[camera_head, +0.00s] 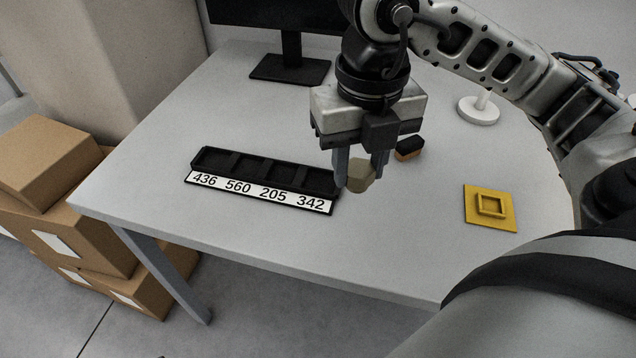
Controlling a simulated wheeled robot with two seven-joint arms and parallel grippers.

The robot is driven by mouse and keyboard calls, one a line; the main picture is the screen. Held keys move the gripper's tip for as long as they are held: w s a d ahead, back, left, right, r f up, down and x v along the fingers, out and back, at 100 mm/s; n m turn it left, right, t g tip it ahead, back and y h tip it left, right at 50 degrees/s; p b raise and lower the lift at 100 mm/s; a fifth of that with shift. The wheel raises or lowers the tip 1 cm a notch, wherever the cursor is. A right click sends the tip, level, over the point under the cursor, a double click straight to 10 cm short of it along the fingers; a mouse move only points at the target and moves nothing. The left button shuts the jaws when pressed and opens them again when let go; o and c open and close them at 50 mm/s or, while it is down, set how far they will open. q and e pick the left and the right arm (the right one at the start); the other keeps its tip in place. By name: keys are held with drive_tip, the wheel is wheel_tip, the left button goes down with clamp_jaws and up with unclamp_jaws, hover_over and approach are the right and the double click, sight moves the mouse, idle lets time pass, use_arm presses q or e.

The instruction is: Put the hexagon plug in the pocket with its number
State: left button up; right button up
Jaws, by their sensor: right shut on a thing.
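My right gripper (361,172) points down over the table and is shut on a beige hexagon plug (359,177). The plug is held just right of the black pocket tray (262,187), near its right end; I cannot tell its exact height above the table. No number can be read on the plug. The tray has a row of dark pockets, and its white front label (258,192) reads 436, 560, 205, 342 from left to right. The pockets look empty. My left gripper is not in view.
A yellow plate with a raised square frame (477,221) lies at the right. A small black and orange block (409,148) sits behind the gripper. A monitor stand (290,68) and a white round base (479,110) stand at the back. The front of the table is clear.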

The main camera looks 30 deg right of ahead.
drive_tip(key=m, duration=0.2)
drive_tip(key=s+m, duration=0.1)
drive_tip(key=m, duration=0.3)
drive_tip(key=shift+s+d+r, duration=0.2)
drive_tip(key=shift+d, duration=0.2)
drive_tip(key=w+f, duration=0.4)
drive_tip(key=w, duration=0.5)
hover_over(318, 183)
drive_tip(key=f, duration=0.5)
drive_tip(key=shift+s+f, duration=0.1)
drive_tip(key=shift+s, duration=0.15)
drive_tip(key=shift+w+f, duration=0.15)
drive_tip(key=shift+f, duration=0.05)
wheel_tip(318, 183, down, 3)
drive_tip(key=shift+w+f, duration=0.1)
